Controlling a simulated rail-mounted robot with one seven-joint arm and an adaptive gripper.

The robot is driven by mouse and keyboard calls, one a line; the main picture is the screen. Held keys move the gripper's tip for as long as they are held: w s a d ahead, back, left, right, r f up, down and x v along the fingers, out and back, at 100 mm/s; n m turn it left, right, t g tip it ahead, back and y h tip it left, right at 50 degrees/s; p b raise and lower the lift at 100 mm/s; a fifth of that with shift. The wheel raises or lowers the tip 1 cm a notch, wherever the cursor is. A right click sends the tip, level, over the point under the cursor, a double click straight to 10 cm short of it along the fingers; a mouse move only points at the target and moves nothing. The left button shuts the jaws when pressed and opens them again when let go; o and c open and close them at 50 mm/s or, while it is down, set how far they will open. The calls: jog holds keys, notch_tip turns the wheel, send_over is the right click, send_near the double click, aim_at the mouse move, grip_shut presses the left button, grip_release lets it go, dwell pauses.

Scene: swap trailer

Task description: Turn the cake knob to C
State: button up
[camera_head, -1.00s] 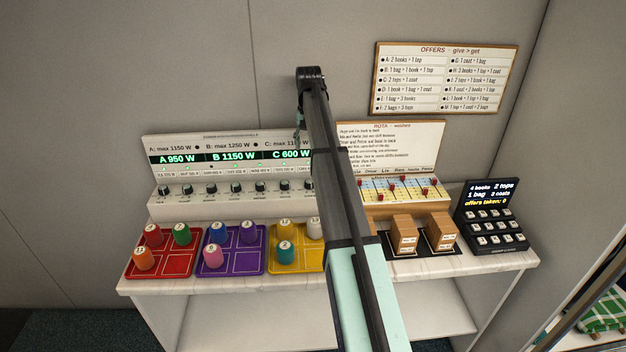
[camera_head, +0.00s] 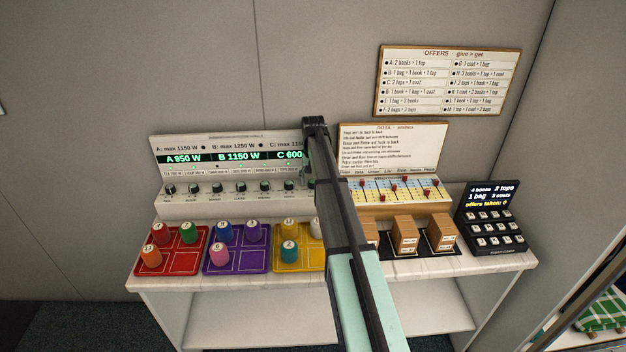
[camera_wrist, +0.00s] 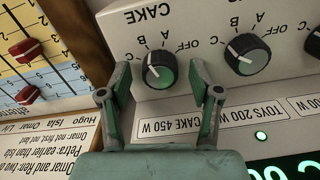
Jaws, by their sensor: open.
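The cake knob (camera_wrist: 160,70) is a dark round dial with a white mark, under the word CAKE in the wrist view. Letters C, B, A and OFF stand around it from left to right. The mark points up and left, roughly toward B. My gripper (camera_wrist: 160,76) is open, with one finger on each side of the knob; I cannot tell whether they touch it. A label reading CAKE 450 W lies below the knob, between the fingers. In the head view my arm hides the right end of the control panel (camera_head: 180,205), so the cake knob is not clear there.
A neighbouring knob (camera_wrist: 247,54) stands close to the right finger in the wrist view. A slider board (camera_wrist: 30,60) with red handles lies to the left. Red, purple and yellow trays (camera_head: 300,262) with pegs stand before the panel.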

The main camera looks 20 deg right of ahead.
jog(key=c, duration=1.2)
jog(key=shift+o, duration=0.2)
jog(key=shift+n, duration=0.4)
jog(key=n+b, duration=0.1)
jog(key=n, duration=0.1)
jog(key=shift+f+n, duration=0.1)
jog(key=shift+n, duration=0.3)
jog(key=shift+n+b, duration=0.4)
jog(key=shift+n, duration=1.8)
jog(key=o, duration=1.2)
jog(key=shift+c, duration=0.2)
